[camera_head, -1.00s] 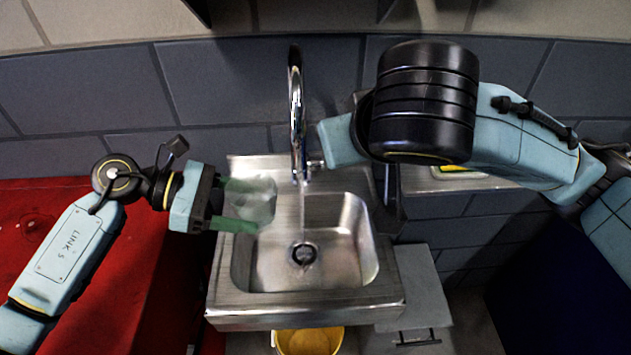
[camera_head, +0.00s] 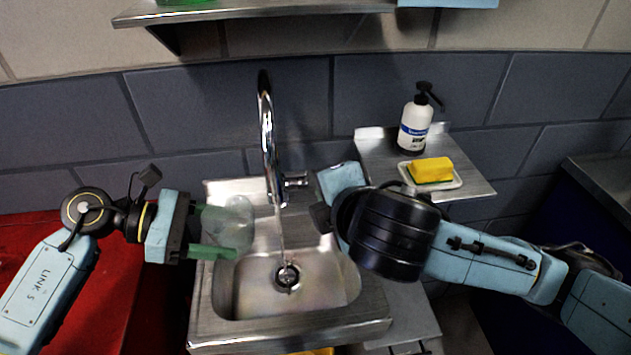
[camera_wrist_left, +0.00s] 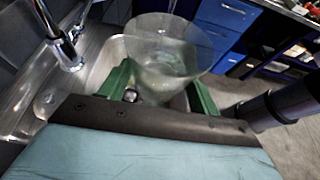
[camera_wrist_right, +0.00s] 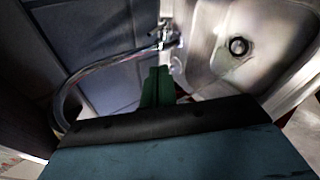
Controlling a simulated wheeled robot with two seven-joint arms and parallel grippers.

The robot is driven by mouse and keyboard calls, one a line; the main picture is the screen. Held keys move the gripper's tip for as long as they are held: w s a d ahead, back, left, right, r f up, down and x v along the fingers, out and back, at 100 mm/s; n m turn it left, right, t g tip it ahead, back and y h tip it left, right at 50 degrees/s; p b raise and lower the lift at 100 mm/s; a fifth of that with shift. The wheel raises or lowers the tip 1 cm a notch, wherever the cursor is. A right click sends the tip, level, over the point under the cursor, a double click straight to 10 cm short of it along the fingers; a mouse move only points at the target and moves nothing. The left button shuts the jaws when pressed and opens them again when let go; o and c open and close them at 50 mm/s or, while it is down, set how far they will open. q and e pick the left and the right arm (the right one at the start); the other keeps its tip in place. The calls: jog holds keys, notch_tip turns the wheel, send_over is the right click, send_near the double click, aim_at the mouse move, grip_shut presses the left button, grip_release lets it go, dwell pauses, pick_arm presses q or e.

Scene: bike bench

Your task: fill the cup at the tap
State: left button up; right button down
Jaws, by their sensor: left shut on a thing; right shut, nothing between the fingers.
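The clear cup (camera_head: 240,222) is upright between the green fingers of my left gripper (camera_head: 228,233), which is shut on it over the left side of the sink (camera_head: 350,290). The cup also shows in the left wrist view (camera_wrist_left: 168,52), open at the top. The chrome tap (camera_head: 267,140) stands at the back of the sink. A thin stream of water (camera_head: 281,235) falls from its spout, to the right of the cup. My right gripper (camera_wrist_right: 158,82) is shut and empty near the tap's lever (camera_wrist_right: 165,35). Its fingers are hidden in the head view.
A soap bottle (camera_head: 415,125) and a yellow sponge (camera_head: 432,168) on a dish stand on the steel side shelf (camera_head: 375,150). Another shelf (camera_head: 270,12) hangs above. A red surface (camera_head: 110,310) lies left of the sink. The drain (camera_head: 287,277) is uncovered.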

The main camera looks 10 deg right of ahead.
jog(key=f+n, duration=0.2)
jog(key=n, duration=0.4)
jog(key=n+t, duration=0.2)
jog(key=n, duration=0.9)
send_near(304, 178)
jog(key=shift+w, duration=1.55)
jog(key=shift+r, duration=0.15)
